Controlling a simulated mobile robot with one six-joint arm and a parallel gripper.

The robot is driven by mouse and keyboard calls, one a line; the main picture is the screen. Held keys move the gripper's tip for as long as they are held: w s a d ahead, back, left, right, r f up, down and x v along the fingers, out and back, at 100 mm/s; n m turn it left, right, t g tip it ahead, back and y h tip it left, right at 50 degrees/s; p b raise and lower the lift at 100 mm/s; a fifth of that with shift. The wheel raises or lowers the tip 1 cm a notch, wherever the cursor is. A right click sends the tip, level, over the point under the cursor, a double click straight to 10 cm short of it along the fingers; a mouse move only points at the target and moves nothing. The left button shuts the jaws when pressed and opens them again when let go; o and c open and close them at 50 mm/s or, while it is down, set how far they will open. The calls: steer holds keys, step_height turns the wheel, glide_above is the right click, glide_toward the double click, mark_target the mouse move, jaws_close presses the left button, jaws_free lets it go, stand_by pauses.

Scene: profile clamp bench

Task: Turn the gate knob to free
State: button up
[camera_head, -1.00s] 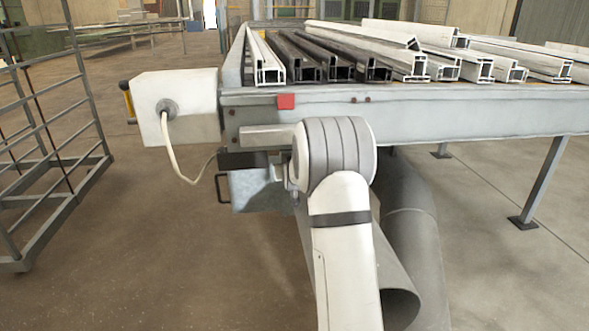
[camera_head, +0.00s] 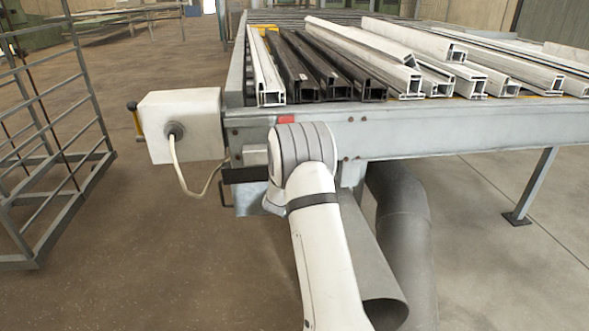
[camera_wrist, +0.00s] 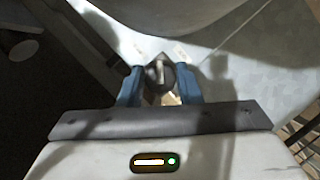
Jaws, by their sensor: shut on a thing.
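The gate knob (camera_wrist: 158,76) shows in the wrist view as a small dark round part with a pale ridge across it. My gripper (camera_wrist: 160,88) has its two blue fingers on either side of the knob, shut on it. Small pale marks show on the grey plate (camera_wrist: 230,65) around the knob, but they are too blurred to read. In the head view my white arm stands in front of the bench's end and hides the knob and my gripper.
The bench frame (camera_head: 450,128) carries white and black profiles (camera_head: 310,75). A white box (camera_head: 180,120) with a cable is on its left end. A large grey pipe (camera_head: 405,240) runs below. A wire rack (camera_head: 50,150) stands at left, with open floor between.

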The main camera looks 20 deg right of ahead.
steer(key=n+h, duration=0.1)
steer(key=n, duration=0.1)
steer(key=shift+n+p, duration=0.3)
steer(key=shift+n, duration=0.1)
steer(key=shift+n+t+h, duration=0.7)
steer(key=shift+n+h, duration=0.3)
steer(key=shift+n, duration=0.7)
steer(key=shift+b, duration=0.3)
steer(key=o, duration=1)
steer(key=p+v, duration=0.1)
steer(key=v, duration=0.7)
